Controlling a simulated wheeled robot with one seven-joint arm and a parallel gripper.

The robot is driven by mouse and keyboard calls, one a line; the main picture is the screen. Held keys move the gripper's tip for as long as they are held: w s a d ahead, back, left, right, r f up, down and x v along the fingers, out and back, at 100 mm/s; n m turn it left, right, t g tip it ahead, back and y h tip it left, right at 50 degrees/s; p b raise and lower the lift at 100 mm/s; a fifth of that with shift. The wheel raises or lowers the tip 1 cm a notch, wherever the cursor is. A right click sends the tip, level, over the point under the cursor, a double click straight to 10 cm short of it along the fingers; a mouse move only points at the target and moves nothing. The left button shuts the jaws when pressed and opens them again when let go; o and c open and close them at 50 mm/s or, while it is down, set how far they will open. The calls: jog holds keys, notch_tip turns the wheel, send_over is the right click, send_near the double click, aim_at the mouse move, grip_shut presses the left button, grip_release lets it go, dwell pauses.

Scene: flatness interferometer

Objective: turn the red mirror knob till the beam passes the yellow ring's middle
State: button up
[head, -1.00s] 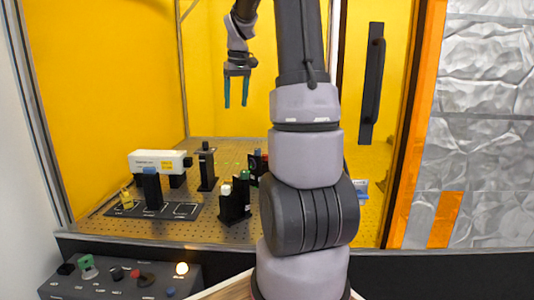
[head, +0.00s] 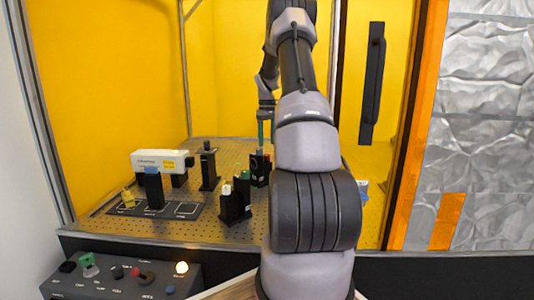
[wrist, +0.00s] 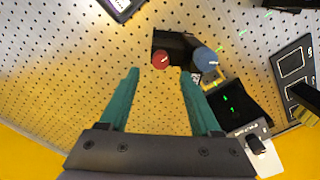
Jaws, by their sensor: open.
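The red mirror knob (wrist: 161,60) sits on a dark mount in the wrist view, just beyond my fingertips and about midway between them. A small red spot on the dark mount (head: 260,170) shows in the head view. My gripper (wrist: 159,76) is open and empty, its teal fingers either side of the knob's line; I cannot tell their height above it. In the head view my gripper (head: 266,133) hangs over that mount, partly behind my arm. Green beam spots (wrist: 228,99) show on a dark plate. I cannot make out the yellow ring for certain.
A blue knob (wrist: 205,59) is close right of the red one. A white laser box (head: 160,161), a black post (head: 208,168) and a green-topped mount (head: 238,200) stand on the perforated board (head: 120,229). A control panel (head: 110,284) is in front, outside the enclosure.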

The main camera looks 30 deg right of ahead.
aim_at(267, 158)
notch_tip(267, 158, down, 6)
jog(key=shift+r, duration=0.15)
grip_shut()
